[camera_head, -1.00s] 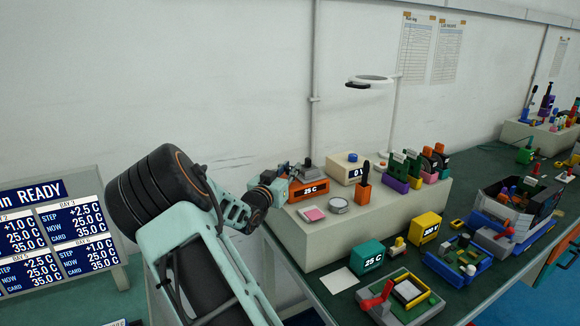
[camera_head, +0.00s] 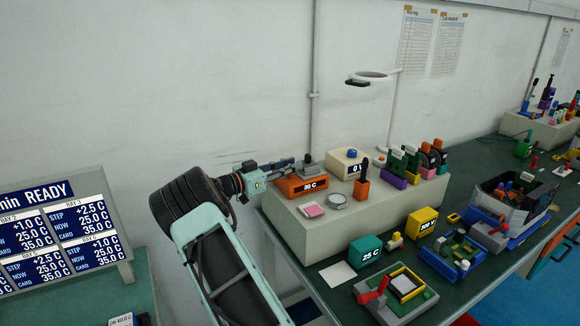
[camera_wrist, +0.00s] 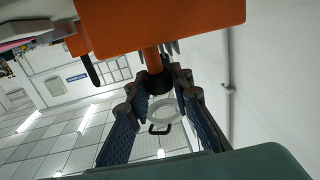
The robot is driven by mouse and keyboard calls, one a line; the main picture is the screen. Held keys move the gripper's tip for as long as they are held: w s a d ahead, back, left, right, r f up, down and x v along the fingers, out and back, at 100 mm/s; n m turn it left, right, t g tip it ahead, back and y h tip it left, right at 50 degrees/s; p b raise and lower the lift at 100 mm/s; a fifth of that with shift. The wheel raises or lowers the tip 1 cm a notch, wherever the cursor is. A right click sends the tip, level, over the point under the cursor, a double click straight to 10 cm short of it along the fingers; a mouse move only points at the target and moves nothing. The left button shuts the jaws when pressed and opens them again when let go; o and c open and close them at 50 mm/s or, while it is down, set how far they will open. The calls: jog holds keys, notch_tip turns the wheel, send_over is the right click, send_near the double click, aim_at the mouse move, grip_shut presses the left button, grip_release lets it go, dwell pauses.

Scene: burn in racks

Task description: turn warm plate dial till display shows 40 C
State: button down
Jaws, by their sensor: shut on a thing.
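The warm plate is an orange box (camera_head: 293,189) with a grey top, at the left end of the raised beige shelf. Its small display (camera_head: 310,184) appears to read 30 C. In the wrist view its orange body (camera_wrist: 160,28) fills the top, and the dial, an orange stem with a dark end (camera_wrist: 155,62), sticks out between my fingers. My gripper (camera_wrist: 163,84) is shut on the dial. In the head view my gripper (camera_head: 285,164) reaches in from the left beside the warm plate, and the dial is hidden there.
A white box (camera_head: 345,163) with a blue knob, an orange holder (camera_head: 361,190) with a dark-handled tool and a pink pad (camera_head: 314,210) share the shelf (camera_head: 330,235). A teal box (camera_head: 366,249) showing 25 C stands below. The wall is close behind.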

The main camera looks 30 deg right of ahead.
jog(key=shift+r+m+g, duration=0.15)
jog(key=shift+m+g, duration=0.15)
dwell(0.4)
jog(key=c, duration=1.7)
grip_release()
jog(key=a, duration=1.2)
jog(key=shift+s, duration=0.1)
